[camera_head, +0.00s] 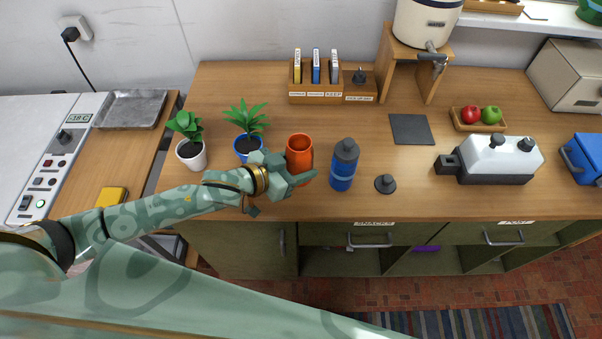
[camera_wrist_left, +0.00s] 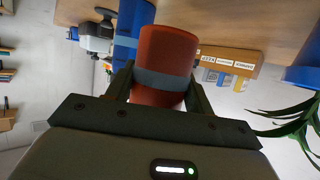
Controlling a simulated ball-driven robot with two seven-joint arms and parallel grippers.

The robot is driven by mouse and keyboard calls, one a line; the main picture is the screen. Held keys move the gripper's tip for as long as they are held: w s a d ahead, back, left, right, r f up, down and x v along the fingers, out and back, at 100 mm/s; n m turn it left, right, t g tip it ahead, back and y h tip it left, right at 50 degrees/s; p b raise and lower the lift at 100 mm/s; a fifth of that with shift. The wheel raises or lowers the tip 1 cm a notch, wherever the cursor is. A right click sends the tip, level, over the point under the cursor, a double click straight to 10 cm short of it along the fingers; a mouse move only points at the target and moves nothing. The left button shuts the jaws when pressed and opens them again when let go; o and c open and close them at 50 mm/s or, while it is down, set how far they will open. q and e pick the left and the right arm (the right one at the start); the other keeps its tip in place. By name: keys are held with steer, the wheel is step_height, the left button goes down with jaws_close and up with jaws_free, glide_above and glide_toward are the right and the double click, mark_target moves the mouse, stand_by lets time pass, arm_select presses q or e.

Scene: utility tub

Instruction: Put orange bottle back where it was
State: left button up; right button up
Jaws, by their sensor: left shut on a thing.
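The orange bottle (camera_head: 299,147) is upright near the front of the wooden counter, in the middle of the head view, with no lid on its top. My left gripper (camera_head: 300,178) is shut on it from the front left; it hides part of its lower body. In the left wrist view the orange bottle (camera_wrist_left: 167,57) with its grey band sits between the two dark fingers (camera_wrist_left: 158,88). I cannot tell whether its base touches the counter. A blue bottle (camera_head: 343,168) with a dark lid stands just right of it. My right gripper is not in view.
A potted plant in a blue pot (camera_head: 248,148) is close on the left, another in a white pot (camera_head: 191,153) beyond. A black lid (camera_head: 385,184) lies right of the blue bottle. A wooden rack (camera_head: 318,92) stands behind. Bare counter lies between rack and bottles.

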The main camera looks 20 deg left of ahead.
mark_target(299, 172)
arm_select(q)
steer(key=shift+w+d+f, duration=0.1)
steer(key=shift+w+f, duration=0.45)
steer(key=shift+f, duration=0.1)
steer(key=f, duration=0.1)
steer(key=f+b, duration=0.1)
steer(key=f, duration=0.1)
steer(key=shift+w+f+b, duration=0.25)
steer(key=shift+f+b, duration=0.05)
steer(key=shift+f, duration=0.05)
steer(key=shift+r, duration=0.1)
steer(key=o, duration=1.1)
steer(key=shift+s, duration=0.25)
steer(key=p+v, duration=0.2)
steer(key=v, duration=0.9)
steer(key=shift+s+a+r, duration=0.1)
steer(key=shift+s+a, duration=0.05)
steer(key=shift+a, duration=0.2)
